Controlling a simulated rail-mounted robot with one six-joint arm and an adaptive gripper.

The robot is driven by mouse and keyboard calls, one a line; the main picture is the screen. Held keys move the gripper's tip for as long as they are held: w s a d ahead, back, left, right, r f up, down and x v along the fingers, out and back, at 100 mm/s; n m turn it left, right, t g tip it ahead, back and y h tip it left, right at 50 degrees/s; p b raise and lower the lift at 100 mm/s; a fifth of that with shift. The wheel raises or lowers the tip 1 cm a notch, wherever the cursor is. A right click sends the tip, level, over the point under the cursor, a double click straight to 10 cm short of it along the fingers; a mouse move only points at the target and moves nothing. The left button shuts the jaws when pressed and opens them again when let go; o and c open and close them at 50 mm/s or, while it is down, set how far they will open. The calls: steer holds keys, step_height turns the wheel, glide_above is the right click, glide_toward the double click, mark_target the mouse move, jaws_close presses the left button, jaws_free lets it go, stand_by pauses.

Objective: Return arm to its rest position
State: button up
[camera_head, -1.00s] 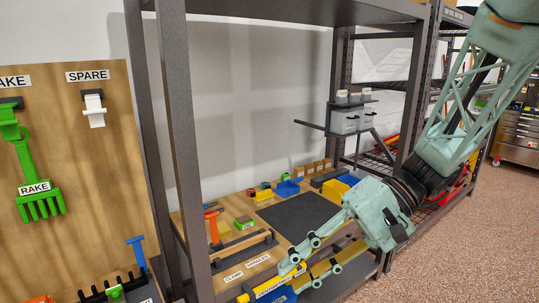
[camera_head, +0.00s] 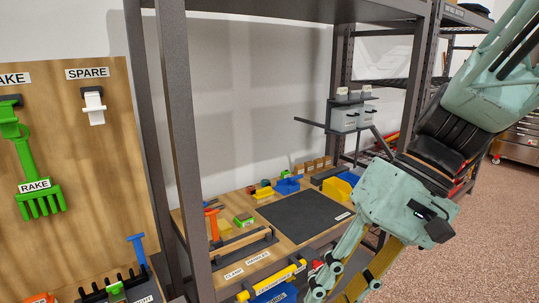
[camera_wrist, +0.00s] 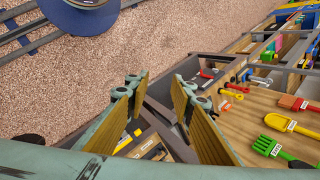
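My gripper (camera_wrist: 160,90) is open in the wrist view. Its two yellow-padded fingers stand apart with nothing held between them. In the head view my gripper (camera_head: 340,283) is at the bottom, right of centre, pointing down, with its fingertips partly cut off by the lower edge. It is in front of the shelf's wooden board and apart from the tools on it. My arm comes down from the upper right.
A dark steel shelf post (camera_head: 182,150) stands left of my arm. The wooden board holds a dark mat (camera_head: 300,215), a yellow clamp (camera_head: 278,279) and a red-handled tool (camera_head: 213,225). A green rake (camera_head: 38,185) hangs at left. Open floor (camera_head: 480,230) lies at right.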

steer(key=s+d+r+t+h, duration=0.5)
steer(key=s+d, duration=0.3)
steer(key=d, duration=0.3)
steer(key=shift+s+r+m+t+h, duration=0.3)
steer(key=shift+s+r+t+h, duration=0.15)
steer(key=shift+r, duration=0.2)
